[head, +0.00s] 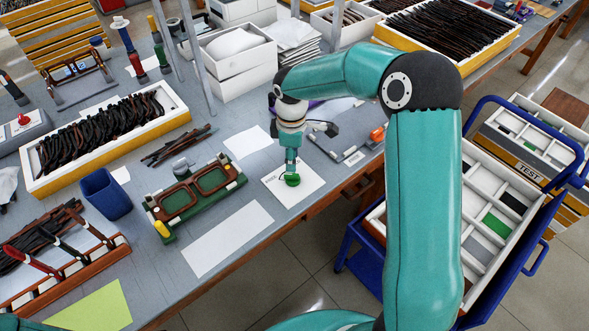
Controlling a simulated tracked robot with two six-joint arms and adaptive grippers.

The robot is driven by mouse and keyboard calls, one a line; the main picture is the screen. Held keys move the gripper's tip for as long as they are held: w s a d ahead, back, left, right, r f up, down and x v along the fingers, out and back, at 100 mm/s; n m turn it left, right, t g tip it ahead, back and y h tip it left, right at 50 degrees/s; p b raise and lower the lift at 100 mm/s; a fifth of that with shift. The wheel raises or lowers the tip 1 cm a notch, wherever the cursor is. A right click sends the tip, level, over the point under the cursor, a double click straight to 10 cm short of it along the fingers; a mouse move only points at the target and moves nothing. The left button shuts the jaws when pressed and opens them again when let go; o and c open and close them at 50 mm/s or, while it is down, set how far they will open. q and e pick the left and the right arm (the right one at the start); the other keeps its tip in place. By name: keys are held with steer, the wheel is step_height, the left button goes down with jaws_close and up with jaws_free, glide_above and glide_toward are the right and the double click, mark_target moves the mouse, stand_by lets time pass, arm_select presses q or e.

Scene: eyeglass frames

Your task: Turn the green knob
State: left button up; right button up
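The green knob (292,181) is small and round. It is on a white sheet (306,187) near the front edge of the workbench, right of centre in the head view. My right gripper (291,169) points down directly over the knob, with its teal fingers reaching its top. The fingers are seen nearly edge-on, so I cannot tell whether they are closed on the knob or only touch or hover over it. My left gripper is not in view.
A green fixture holding brown eyeglass frames (195,197) stands left of the knob. A blue bin (106,194) and a white tray of dark frames (178,118) are farther left. A blue cart (365,270) stands at the right. A blank white sheet (228,240) lies in front.

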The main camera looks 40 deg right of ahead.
mark_target(292, 174)
step_height(292, 174, down, 6)
steer(key=shift+f, duration=0.25)
